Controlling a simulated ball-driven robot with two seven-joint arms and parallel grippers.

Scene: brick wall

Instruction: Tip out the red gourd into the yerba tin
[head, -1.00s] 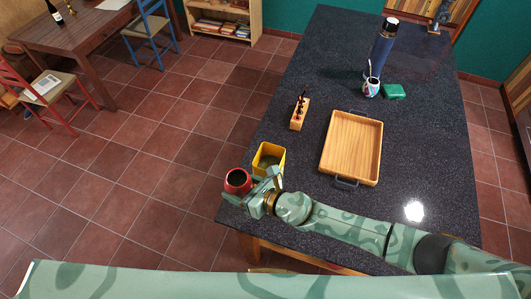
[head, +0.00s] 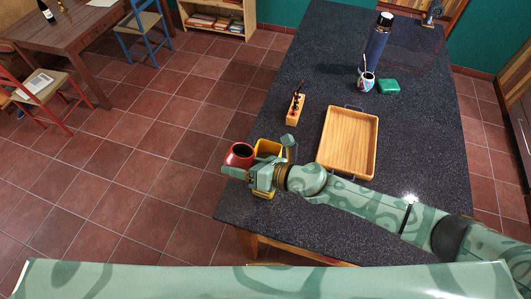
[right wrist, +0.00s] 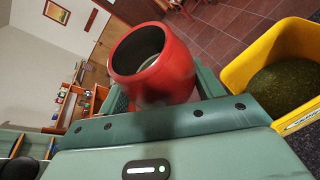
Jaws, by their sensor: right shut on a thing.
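The red gourd (head: 239,154) is held by my right gripper (head: 256,163), just left of the yerba tin in the head view. Its dark mouth shows in the head view. In the right wrist view the gourd (right wrist: 168,72) sits between the green fingers, its open mouth toward the upper left of the picture. The yellow yerba tin (head: 268,147) stands near the table's left edge, partly hidden by my gripper. In the right wrist view the tin (right wrist: 272,45) is at the right, with dark green yerba inside. My left gripper is not in view.
A wooden tray (head: 347,143) lies right of the tin. A small wooden rack (head: 295,108) with dark items stands behind it. A tall dark blue flask (head: 374,45), a patterned cup (head: 366,82) and a green box (head: 388,87) are farther back. The table's left edge is close.

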